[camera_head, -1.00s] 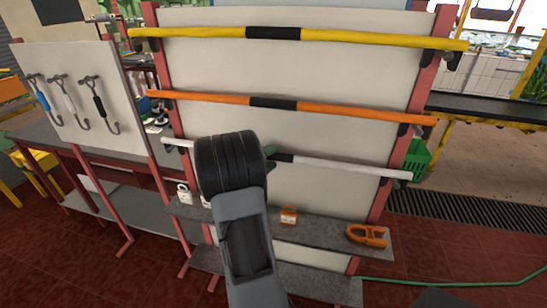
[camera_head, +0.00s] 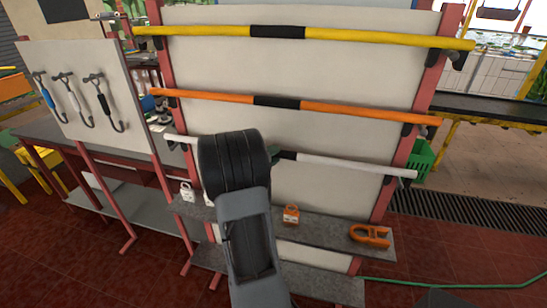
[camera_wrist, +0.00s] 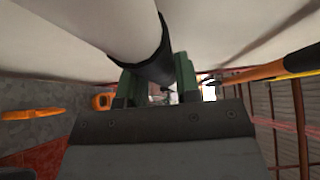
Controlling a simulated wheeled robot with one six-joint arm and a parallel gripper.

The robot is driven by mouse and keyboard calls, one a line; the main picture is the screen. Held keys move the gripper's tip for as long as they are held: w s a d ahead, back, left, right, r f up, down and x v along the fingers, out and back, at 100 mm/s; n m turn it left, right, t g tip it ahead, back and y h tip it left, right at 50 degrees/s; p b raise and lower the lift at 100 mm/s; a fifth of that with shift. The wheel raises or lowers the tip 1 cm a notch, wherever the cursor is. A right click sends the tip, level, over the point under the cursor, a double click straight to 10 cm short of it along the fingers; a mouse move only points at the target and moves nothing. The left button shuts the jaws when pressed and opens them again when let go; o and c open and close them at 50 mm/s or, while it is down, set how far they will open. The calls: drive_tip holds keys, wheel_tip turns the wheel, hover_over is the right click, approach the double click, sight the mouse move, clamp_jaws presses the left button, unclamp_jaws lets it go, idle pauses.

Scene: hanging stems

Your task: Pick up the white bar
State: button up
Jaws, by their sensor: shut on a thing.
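The white bar (camera_head: 350,168) is the lowest of three bars across the pale board, with a black grip in its middle. Its right end is at a dark hook on the red post; its left part shows beyond my arm. My gripper (camera_head: 272,154) is mostly hidden behind my dark wrist in the head view, with a bit of green finger showing at the bar's middle. In the wrist view my gripper's green fingers (camera_wrist: 158,78) stand on either side of the bar's black grip (camera_wrist: 155,68), shut on it. I cannot tell whether the bar is clear of its hooks.
An orange bar (camera_head: 350,110) and a yellow bar (camera_head: 370,38) hang above. A grey shelf (camera_head: 330,233) below holds an orange shackle (camera_head: 370,236), an orange padlock (camera_head: 291,215) and a white padlock (camera_head: 187,192). A hook board (camera_head: 80,60) stands at left.

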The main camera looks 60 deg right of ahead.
wheel_tip(320, 180, up, 3)
drive_tip(key=shift+f, duration=0.2)
drive_tip(key=s+a+r, duration=0.3)
drive_tip(key=s+r, duration=0.2)
drive_tip(key=s, duration=0.1)
drive_tip(key=s+a+r, duration=0.2)
drive_tip(key=s+r, duration=0.2)
drive_tip(key=s, duration=0.2)
drive_tip(key=shift+s+a+r+b, duration=0.4)
drive_tip(key=shift+b, duration=0.05)
drive_tip(key=s+a+b, duration=0.2)
drive_tip(key=s+a, duration=0.1)
drive_tip(key=a, duration=0.7)
drive_tip(key=shift+s+a, duration=0.15)
drive_tip(key=shift+a, duration=0.1)
